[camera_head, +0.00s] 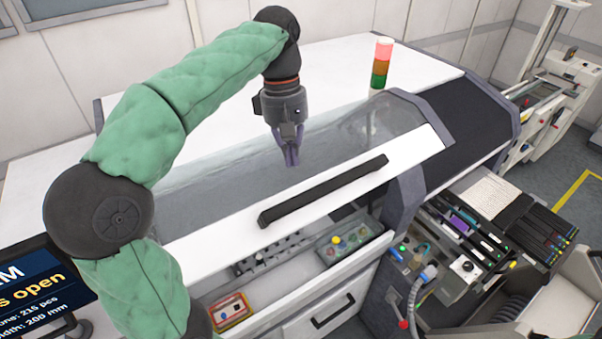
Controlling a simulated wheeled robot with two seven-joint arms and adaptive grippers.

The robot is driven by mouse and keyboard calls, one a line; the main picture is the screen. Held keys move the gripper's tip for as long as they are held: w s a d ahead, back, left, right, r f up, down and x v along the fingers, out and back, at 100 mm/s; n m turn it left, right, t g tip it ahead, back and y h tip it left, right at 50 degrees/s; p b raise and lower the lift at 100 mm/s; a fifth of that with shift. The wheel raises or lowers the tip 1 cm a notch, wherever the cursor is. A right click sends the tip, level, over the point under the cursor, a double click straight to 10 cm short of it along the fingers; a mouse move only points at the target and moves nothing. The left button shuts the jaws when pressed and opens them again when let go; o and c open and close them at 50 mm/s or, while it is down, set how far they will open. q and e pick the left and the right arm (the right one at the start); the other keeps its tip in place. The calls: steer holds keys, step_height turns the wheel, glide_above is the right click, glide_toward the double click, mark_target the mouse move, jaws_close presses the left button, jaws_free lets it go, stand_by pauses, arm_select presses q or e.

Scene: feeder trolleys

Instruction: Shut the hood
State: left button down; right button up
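The hood (407,155) is a clear curved cover with a white front strip and a long black handle (322,190). It sits on the white machine, and its front strip stands above the front panel, with a gap between them. My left gripper (291,160) hangs from above, fingers pointing down, over the clear part behind the handle. It appears apart from the handle and holds nothing visible. Its fingertips look close together, but the opening is unclear. My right gripper is not in view.
A screen (40,290) at lower left shows partly hidden text ending in "s open". A signal tower (380,65) stands on the machine top. Buttons (340,245) show under the hood's front edge. Feeder trolleys (465,245) stand at right.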

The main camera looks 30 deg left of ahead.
mark_target(301, 174)
arm_select(q)
steer(key=d+f, duration=0.1)
steer(key=s+d, duration=0.1)
steer(key=d, duration=0.1)
steer(key=shift+s+f, duration=0.2)
steer(key=shift+f, duration=0.15)
steer(key=shift+d+f, duration=0.2)
steer(key=shift+f, duration=0.05)
steer(key=shift+s+d, duration=0.1)
steer(key=shift+s, duration=0.05)
steer(key=shift+f, duration=0.1)
